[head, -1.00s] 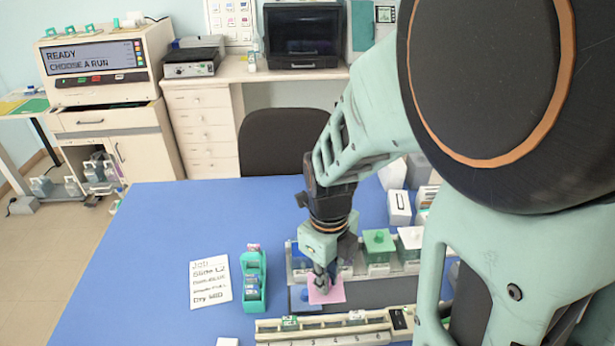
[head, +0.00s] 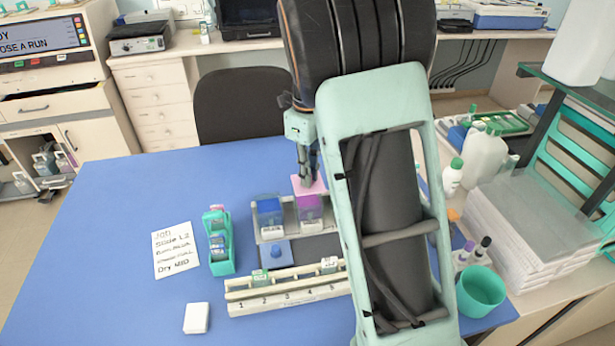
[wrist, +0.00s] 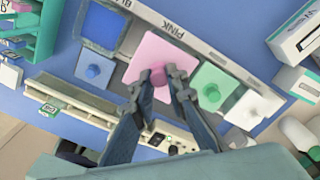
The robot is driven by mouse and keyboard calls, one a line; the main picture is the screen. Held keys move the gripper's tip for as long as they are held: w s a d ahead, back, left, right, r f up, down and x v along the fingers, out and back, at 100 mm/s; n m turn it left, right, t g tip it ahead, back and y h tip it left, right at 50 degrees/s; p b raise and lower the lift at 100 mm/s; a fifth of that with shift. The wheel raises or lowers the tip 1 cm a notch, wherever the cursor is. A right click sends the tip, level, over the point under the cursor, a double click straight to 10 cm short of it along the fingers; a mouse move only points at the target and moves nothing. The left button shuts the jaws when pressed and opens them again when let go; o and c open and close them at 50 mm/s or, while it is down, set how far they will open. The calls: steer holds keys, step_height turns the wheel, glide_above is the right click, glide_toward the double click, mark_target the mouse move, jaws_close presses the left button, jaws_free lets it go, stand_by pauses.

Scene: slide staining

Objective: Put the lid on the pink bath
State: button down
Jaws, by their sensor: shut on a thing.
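The pink lid (head: 311,187) is held by its knob in my gripper (head: 306,176), which is shut on it. The lid is over the pink bath (head: 310,213), a clear box with magenta contents in the rack. Whether the lid touches the bath's rim I cannot tell. In the wrist view, the pink lid (wrist: 148,55) lies beside the "PINK" label, its knob between the fingertips (wrist: 160,78), and it hides the bath beneath.
The blue bath (head: 269,214) stands uncovered to the left; its blue lid (head: 277,251) lies in front. Green (wrist: 207,88) and white (wrist: 250,110) lids sit to the right in the wrist view. A numbered slide rack (head: 285,292) and teal holder (head: 220,243) are near.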

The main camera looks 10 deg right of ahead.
steer(key=shift+f+b, duration=1.15)
steer(key=shift+f, duration=0.75)
steer(key=shift+f, duration=0.2)
steer(key=c, duration=1.8)
jaws_free()
step_height(320, 180, up, 12)
steer(key=shift+r, duration=0.1)
